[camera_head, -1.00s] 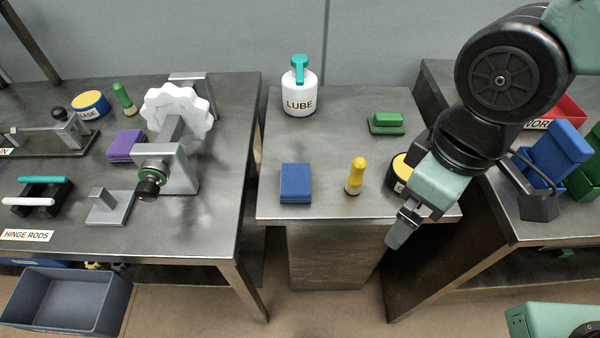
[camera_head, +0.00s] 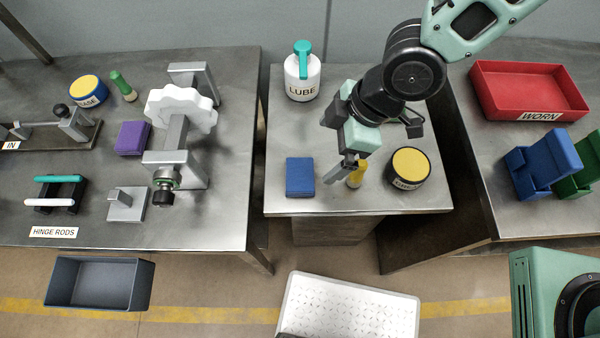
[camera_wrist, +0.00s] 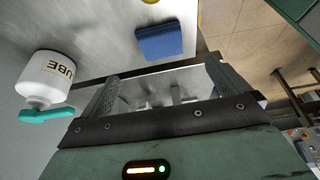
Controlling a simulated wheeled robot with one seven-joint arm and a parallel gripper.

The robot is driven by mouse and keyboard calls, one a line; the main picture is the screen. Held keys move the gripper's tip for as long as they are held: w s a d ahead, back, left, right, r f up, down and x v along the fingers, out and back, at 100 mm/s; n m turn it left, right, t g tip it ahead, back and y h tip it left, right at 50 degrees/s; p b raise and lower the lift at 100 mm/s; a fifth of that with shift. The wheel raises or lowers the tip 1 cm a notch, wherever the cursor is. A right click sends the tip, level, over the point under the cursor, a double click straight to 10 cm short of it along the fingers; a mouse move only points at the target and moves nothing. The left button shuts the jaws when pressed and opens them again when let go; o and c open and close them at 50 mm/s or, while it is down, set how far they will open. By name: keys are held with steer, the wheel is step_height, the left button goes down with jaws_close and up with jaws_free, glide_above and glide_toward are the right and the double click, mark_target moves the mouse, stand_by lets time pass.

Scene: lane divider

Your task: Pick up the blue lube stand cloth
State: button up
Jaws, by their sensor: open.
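The blue cloth (camera_head: 300,176) lies as a flat folded square on the front left part of the middle stand's top. It also shows in the wrist view (camera_wrist: 160,42), beyond the fingertips and near the stand's edge. My gripper (camera_head: 342,172) is over the stand to the right of the cloth, apart from it. In the wrist view its two fingers (camera_wrist: 160,88) stand wide apart with nothing between them. The white LUBE bottle (camera_head: 302,78) with a teal pump stands at the back left of the same stand and shows at the left of the wrist view (camera_wrist: 45,77).
A yellow bottle (camera_head: 356,174) stands close behind my gripper, partly hidden. A yellow-topped round tin (camera_head: 410,168) is right of it. The left table holds a purple cloth (camera_head: 132,138) and a white handwheel (camera_head: 181,112). A red WORN tray (camera_head: 530,90) is on the right table.

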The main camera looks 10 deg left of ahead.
glide_above(301, 173)
steer(key=d, duration=0.3)
steer(key=f, duration=0.6)
steer(key=shift+w+a, duration=0.15)
steer(key=shift+w, duration=0.2)
steer(key=x, duration=0.2)
steer(key=p+x, duration=0.1)
steer(key=x, duration=0.1)
steer(key=shift+a+f, duration=0.15)
steer(key=shift+a, duration=0.15)
steer(key=shift+a+f, duration=0.15)
steer(key=shift+f, duration=0.25)
steer(key=c, duration=0.9)
